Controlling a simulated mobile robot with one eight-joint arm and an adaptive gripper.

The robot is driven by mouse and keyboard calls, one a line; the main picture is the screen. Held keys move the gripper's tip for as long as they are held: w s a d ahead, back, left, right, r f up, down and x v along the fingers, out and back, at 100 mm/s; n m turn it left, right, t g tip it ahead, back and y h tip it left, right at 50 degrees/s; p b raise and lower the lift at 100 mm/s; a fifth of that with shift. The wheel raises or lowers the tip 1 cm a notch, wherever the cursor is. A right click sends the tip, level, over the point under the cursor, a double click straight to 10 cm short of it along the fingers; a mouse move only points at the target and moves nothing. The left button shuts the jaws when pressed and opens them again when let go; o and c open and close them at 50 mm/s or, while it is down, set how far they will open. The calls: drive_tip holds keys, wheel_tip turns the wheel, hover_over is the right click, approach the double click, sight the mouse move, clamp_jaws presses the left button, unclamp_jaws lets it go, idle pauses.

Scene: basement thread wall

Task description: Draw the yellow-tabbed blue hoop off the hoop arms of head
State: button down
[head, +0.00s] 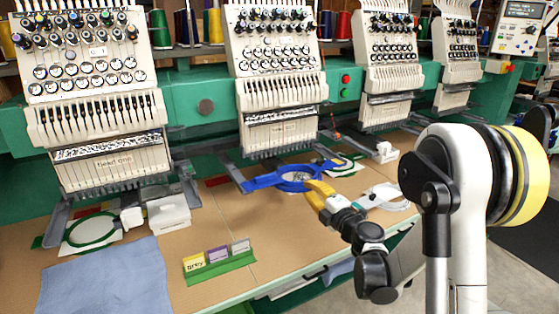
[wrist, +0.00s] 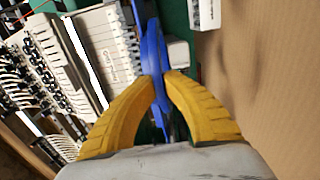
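The blue hoop (head: 262,182) lies at the middle embroidery head (head: 280,100), level and low over the tan table, with lettered white cloth inside its ring. Its left side meets the grey hoop arm (head: 232,172) of that head. My gripper (head: 313,187) reaches in from the right at the hoop's right front edge. In the wrist view the blue hoop (wrist: 153,50) stands edge-on between my yellow fingers (wrist: 160,82), and both tips press against it. I cannot tell the yellow tab from my yellow fingers; it may be hidden by them.
Green hoops sit at the left head (head: 92,230) and just right of the blue hoop (head: 342,164). A white hoop (head: 388,196) lies close by my gripper. A green label stand (head: 220,267) and a blue cloth (head: 105,280) are at the front left. The table between is clear.

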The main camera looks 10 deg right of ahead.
drive_tip(key=c, duration=1.5)
unclamp_jaws()
